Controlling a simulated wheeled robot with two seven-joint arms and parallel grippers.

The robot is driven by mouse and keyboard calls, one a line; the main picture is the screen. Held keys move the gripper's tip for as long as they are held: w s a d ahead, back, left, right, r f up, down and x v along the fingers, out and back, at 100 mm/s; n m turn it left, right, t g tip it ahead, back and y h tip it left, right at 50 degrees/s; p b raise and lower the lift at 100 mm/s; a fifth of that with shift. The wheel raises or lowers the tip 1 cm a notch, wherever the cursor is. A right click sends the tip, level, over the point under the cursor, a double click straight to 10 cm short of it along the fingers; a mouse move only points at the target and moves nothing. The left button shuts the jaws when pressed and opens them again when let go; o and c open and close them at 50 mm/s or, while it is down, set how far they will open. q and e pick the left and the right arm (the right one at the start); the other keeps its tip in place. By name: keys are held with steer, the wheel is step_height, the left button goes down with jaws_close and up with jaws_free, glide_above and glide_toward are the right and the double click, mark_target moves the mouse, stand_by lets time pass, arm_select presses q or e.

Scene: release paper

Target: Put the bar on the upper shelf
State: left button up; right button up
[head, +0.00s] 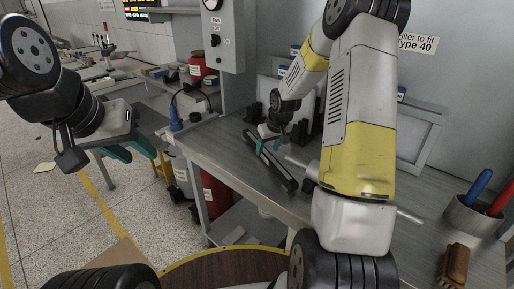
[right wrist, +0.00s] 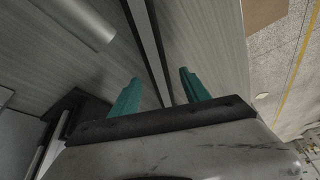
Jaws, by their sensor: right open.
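A long dark bar (head: 272,164) lies on the grey metal bench top (head: 222,147), near its front-left edge. My right gripper (head: 270,141) is open at the far end of the bar. In the right wrist view the bar (right wrist: 150,48) runs between the two teal fingers of the right gripper (right wrist: 158,88), with a gap on each side. My left gripper (head: 129,151) is open and empty, away from the bench over the floor at the left. I cannot tell which surface is the upper shelf. My right arm hides part of the bench.
A pale metal rod (head: 405,214) lies on the bench, partly behind my arm; a cup (head: 462,215) with coloured handles and a brown brush (head: 455,264) are at the right. A lower shelf (head: 236,215) is under the bench. Red containers (head: 197,68) stand behind it.

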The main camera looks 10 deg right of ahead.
mark_target(266, 152)
steer(key=shift+x, duration=2)
steer(key=shift+w+r, duration=0.1)
jaws_close()
